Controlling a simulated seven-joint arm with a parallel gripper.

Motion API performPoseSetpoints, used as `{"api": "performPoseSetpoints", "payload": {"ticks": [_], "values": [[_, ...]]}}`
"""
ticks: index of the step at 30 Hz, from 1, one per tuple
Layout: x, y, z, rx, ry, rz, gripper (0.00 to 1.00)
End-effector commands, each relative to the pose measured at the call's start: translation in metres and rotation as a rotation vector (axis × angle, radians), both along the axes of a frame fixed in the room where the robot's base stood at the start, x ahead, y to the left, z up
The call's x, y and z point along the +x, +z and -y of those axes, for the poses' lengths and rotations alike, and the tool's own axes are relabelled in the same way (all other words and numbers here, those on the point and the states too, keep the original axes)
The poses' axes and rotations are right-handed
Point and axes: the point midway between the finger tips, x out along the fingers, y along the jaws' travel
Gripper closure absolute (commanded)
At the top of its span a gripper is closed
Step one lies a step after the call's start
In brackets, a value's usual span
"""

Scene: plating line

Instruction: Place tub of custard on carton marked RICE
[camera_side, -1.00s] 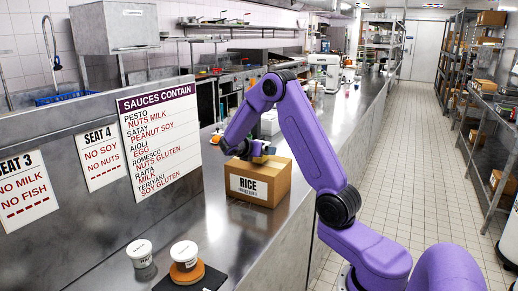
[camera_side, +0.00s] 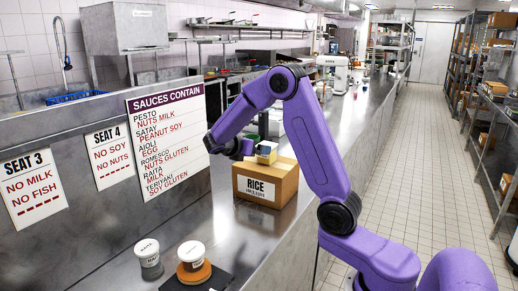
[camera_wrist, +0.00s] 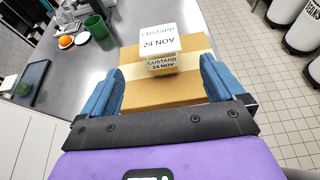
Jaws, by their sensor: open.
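The custard tub (camera_wrist: 159,42), white-lidded and labelled CUSTARD 24 NOV, rests upright on the carton (camera_wrist: 140,99). In the side view the tub (camera_side: 266,148) stands on top of the brown carton marked RICE (camera_side: 264,187). My gripper (camera_wrist: 161,75) is open, its blue fingers apart on either side, with a gap between them and the tub. In the side view my gripper is just left of the tub, its fingers mostly hidden.
The wrist view shows a green cup (camera_wrist: 96,27), an orange (camera_wrist: 66,41) and a dark tray (camera_wrist: 29,78). A sauces sign (camera_side: 167,140) stands to the left.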

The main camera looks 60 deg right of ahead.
Motion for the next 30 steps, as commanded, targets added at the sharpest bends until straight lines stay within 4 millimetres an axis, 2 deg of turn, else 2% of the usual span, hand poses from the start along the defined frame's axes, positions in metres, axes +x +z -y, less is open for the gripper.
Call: {"api": "performPoseSetpoints", "payload": {"ticks": [8,11,14,23,30], "values": [[-0.002,0.004,-0.024,0.03,0.006,0.025,0.05],[-0.008,0.0,-0.045,0.094,0.013,0.077,0.05],[-0.019,-0.007,-0.075,0.192,0.018,0.146,0.05],[-0.077,-0.029,-0.163,0.524,-0.022,0.31,0.05],[-0.145,-0.042,-0.222,0.788,-0.107,0.366,0.05]]}}
